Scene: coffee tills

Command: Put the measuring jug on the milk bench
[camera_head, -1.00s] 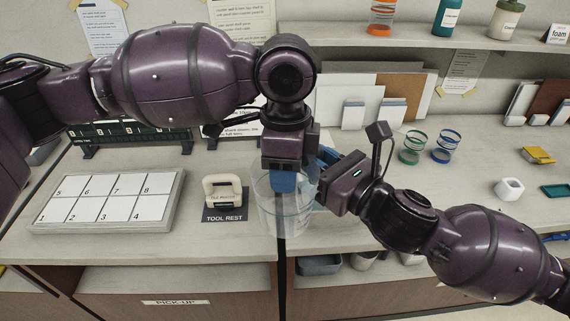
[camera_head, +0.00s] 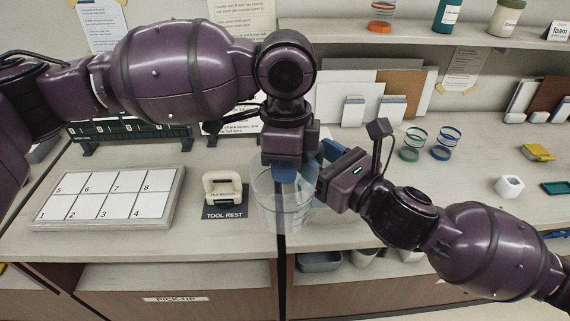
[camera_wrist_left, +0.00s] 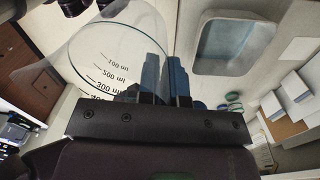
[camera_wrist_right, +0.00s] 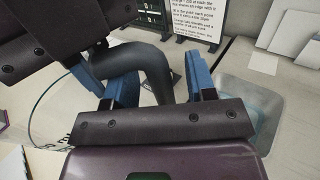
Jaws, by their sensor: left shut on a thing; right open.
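The measuring jug (camera_head: 283,212) is clear, with dark ml marks. It hangs upright in front of the seam between two counters in the head view. My left gripper (camera_head: 284,172) comes down from above and is shut on its wall at the rim. The left wrist view shows the jug (camera_wrist_left: 112,45) beside the blue fingers (camera_wrist_left: 165,80). My right gripper (camera_head: 322,160) is open just right of the jug's rim. In the right wrist view its blue fingers (camera_wrist_right: 160,85) are apart, and the jug's rim shows at left. No label names the milk bench.
The left counter holds a numbered tray (camera_head: 104,229) and a tool rest (camera_head: 224,214). Green (camera_head: 413,142) and blue (camera_head: 446,143) ringed holders, a white cup (camera_head: 509,186) and upright boards stand on the right counter.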

